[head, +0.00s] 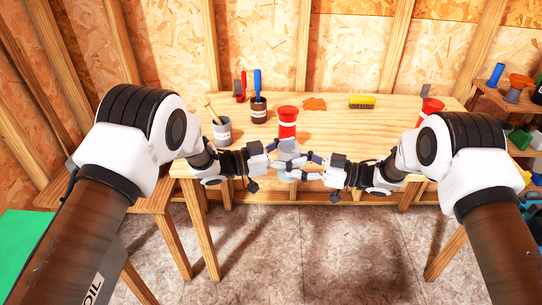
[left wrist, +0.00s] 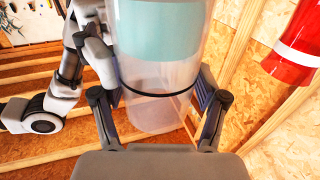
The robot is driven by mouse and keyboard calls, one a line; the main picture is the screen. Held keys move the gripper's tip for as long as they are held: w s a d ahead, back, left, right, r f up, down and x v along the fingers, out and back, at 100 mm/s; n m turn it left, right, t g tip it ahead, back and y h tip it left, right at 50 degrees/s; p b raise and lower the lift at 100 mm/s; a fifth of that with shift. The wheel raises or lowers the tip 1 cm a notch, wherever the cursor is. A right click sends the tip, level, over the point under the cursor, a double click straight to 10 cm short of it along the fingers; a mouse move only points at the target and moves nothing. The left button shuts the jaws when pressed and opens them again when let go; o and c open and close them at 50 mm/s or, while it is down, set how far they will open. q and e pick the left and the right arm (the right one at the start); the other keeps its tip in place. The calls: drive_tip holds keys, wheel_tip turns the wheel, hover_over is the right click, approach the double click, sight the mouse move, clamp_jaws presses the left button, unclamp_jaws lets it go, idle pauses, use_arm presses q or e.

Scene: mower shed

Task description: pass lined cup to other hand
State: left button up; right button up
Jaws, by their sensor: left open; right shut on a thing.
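The lined cup (head: 289,157) is a clear cup with a thin dark line around it and a pale teal part inside. It is held in the air in front of the workbench's front edge. My right gripper (head: 308,168) is shut on it from the right. My left gripper (head: 277,164) is open, with its fingers at the cup. In the left wrist view the cup (left wrist: 155,75) fills the middle, between the two open fingers of my left gripper (left wrist: 158,112). My right gripper (left wrist: 95,45) shows at its left side there. Small gaps at the fingertips are hard to judge.
On the wooden workbench (head: 350,130) stand a grey can (head: 222,131) with a stick, a brown jar (head: 258,111) with a blue-handled tool, and a red-and-white container (head: 287,122). An orange cloth (head: 315,104) and yellow brush (head: 362,101) lie farther back. A shelf (head: 490,105) is at right.

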use_arm(q)
drive_tip(key=shift+x, duration=0.85)
drive_tip(key=c, duration=1.1)
drive_tip(key=shift+c, duration=0.6)
use_arm(e)
drive_tip(key=o, duration=1.3)
use_arm(q)
clamp_jaws()
use_arm(e)
drive_tip(key=shift+o, duration=0.2)
